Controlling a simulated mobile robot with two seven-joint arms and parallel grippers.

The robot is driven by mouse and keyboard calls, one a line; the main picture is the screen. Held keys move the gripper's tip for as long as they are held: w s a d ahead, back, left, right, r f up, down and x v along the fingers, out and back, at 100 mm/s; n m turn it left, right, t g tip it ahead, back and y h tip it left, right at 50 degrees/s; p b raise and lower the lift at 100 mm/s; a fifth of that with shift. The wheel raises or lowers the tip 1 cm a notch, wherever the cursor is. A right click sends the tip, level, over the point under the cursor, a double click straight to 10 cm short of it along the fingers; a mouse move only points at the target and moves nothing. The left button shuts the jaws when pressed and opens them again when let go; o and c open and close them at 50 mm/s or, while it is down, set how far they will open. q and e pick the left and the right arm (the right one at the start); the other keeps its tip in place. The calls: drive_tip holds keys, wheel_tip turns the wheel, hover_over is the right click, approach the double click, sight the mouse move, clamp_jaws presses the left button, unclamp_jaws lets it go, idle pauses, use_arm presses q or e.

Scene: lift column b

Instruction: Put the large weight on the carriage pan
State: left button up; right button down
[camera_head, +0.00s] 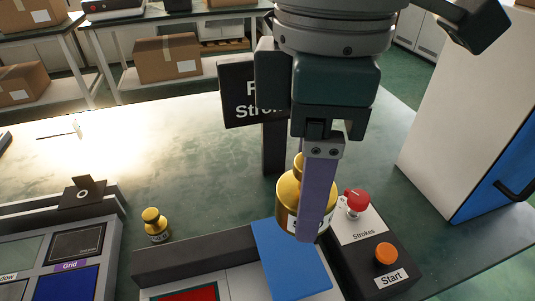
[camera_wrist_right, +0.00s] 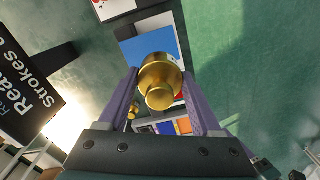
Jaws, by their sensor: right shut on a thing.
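The large brass weight (camera_head: 288,198) is held upright by my right gripper (camera_head: 312,215), above the bench. In the right wrist view the weight (camera_wrist_right: 160,75) sits between the two purple fingers, which touch it on both sides. A flat blue square plate (camera_head: 287,268) lies just below and in front of the weight; it also shows in the right wrist view (camera_wrist_right: 138,48). I cannot tell for sure whether this plate is the carriage pan. A smaller brass weight (camera_head: 154,226) stands on the bench to the left. My left gripper is out of view.
A black sign (camera_head: 240,95) on a post stands behind the weight. A console with coloured panels (camera_head: 68,283) is at front left.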

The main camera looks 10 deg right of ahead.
wheel_tip(320, 180, down, 8)
drive_tip(key=shift+r+b, duration=0.25)
drive_tip(key=shift+b, duration=0.35)
wheel_tip(320, 180, down, 4)
drive_tip(key=shift+r+b, duration=0.2)
drive_tip(key=shift+b, duration=0.25)
drive_tip(key=shift+f, duration=0.2)
drive_tip(key=shift+f, duration=0.1)
drive_tip(key=shift+c, duration=0.3)
unclamp_jaws()
